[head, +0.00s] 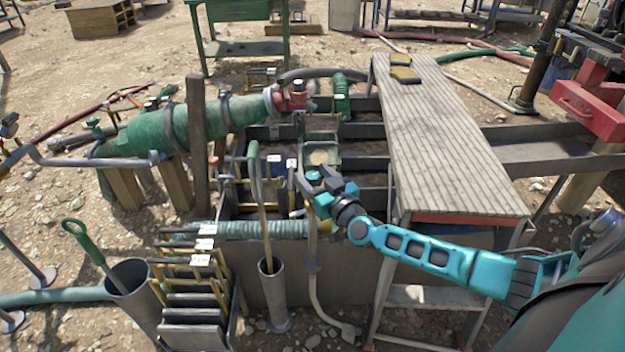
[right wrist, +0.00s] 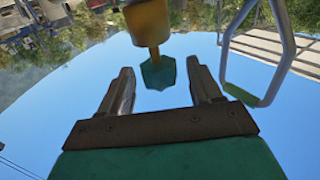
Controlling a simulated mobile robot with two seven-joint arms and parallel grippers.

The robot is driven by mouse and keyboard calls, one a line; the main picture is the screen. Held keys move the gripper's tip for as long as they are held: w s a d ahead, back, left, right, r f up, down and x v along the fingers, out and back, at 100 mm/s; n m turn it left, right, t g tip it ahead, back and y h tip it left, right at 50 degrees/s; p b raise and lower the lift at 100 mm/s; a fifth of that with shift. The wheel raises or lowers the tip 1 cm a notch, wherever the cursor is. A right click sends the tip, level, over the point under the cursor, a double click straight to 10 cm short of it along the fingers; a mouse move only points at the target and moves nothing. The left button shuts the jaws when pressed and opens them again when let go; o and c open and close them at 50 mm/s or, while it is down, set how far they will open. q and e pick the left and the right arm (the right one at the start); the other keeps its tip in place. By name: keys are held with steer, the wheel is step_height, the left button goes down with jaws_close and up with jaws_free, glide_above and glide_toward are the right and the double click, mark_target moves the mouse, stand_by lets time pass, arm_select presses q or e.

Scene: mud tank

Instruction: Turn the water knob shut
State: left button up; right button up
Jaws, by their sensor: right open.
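My right gripper (head: 315,180) reaches in from the right over the mud tank (head: 280,260) in the head view. Its two fingers are open. In the right wrist view, a small teal piece (right wrist: 158,73) on a brass-yellow body (right wrist: 147,22) shows between the open fingers (right wrist: 160,85), with gaps on both sides. It looks like the water knob, but I cannot be sure. In the head view, a small round teal part (head: 313,175) lies right by the fingertips, partly hidden by them. I cannot tell whether it is the same piece. My left gripper does not show.
A plank walkway (head: 430,130) crosses the tank at the right. A green hose with a red fitting (head: 297,93) lies at the back left. A grey-green handle loop (right wrist: 283,60) shows at right in the wrist view.

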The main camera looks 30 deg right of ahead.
steer(key=shift+w, duration=0.4)
steer(key=c, duration=0.9)
steer(key=m+h+p, duration=0.1)
steer(key=h+p, duration=0.1)
steer(key=p, duration=0.1)
steer(key=m+h+p, duration=0.2)
steer(key=h+p, duration=0.1)
steer(key=p, duration=0.1)
steer(key=shift+a+r+g, duration=0.15)
steer(key=shift+r+g, duration=0.05)
steer(key=shift+g, duration=0.2)
steer(key=shift+c, duration=0.2)
steer(key=shift+m+h+p, duration=0.35)
steer(key=shift+m+h, duration=0.05)
steer(key=shift+f+m+g+h, duration=0.1)
steer(key=shift+m+g+h, duration=0.2)
steer(key=shift+g+h, duration=0.15)
steer(key=shift+f+m+g+h+p, duration=0.1)
steer(key=shift+m+g+h+p, duration=0.45)
steer(key=shift+m+h, duration=0.45)
